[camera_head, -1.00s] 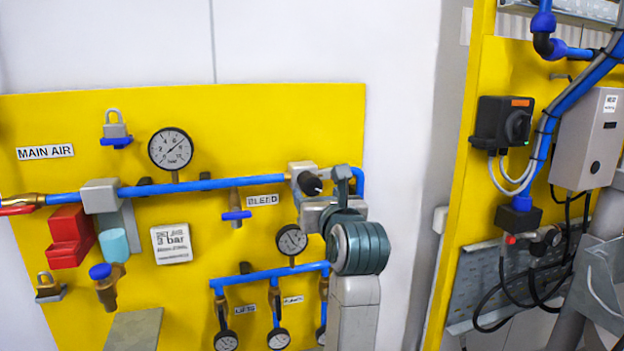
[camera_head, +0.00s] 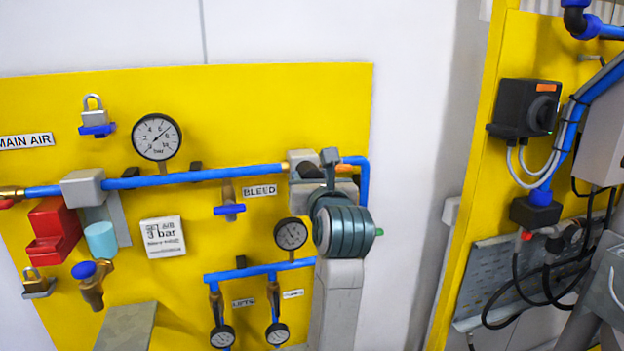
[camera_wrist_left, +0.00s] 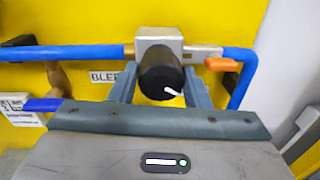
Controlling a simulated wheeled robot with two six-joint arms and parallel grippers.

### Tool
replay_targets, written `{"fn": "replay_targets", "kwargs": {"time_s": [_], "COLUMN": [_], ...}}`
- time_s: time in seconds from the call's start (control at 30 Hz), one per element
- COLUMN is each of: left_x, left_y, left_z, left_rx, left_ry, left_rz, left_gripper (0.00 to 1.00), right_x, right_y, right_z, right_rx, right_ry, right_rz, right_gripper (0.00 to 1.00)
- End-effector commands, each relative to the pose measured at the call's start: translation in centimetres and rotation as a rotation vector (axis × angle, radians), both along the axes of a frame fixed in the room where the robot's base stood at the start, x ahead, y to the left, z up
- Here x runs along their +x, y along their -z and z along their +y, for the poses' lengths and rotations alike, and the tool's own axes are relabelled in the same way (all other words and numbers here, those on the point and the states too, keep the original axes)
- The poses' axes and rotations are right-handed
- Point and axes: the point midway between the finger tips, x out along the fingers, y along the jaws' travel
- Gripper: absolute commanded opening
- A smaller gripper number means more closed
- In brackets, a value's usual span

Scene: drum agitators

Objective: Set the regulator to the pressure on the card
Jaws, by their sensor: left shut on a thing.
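The regulator (camera_wrist_left: 158,48) is a grey block with a black knob (camera_wrist_left: 160,80) that has a white pointer mark, in the left wrist view. My left gripper (camera_wrist_left: 158,88) is shut on the knob, one finger on each side. In the head view my left gripper (camera_head: 325,180) and wrist cover most of the regulator (camera_head: 300,158). The white card (camera_head: 162,238) on the yellow panel reads "3 bar" under smaller text. My right gripper is not in view.
A large white gauge (camera_head: 157,137) stands above the blue main pipe (camera_head: 200,177). A blue-handled bleed valve (camera_head: 229,209) is left of the regulator. An orange lever (camera_wrist_left: 222,64) is just right of it. Two lower gauges hang below.

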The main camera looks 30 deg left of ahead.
Motion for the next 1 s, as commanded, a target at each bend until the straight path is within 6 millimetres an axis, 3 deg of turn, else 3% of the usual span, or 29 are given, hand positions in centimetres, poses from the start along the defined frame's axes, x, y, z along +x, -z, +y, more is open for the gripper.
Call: {"fn": "replay_targets", "kwargs": {"time_s": [0.27,1.0], "left_x": [0.0,0.1], "left_y": [0.3,0.4], "left_z": [0.0,0.0], "left_rx": [-0.016,-0.296], "left_ry": [0.000,0.001], "left_rz": [-0.018,-0.347], "left_gripper": [0.20,0.20], "right_x": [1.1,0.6], "right_y": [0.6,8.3], "right_z": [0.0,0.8], "right_rx": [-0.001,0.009], "right_ry": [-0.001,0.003], "right_rz": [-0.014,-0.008], "right_gripper": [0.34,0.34]}}
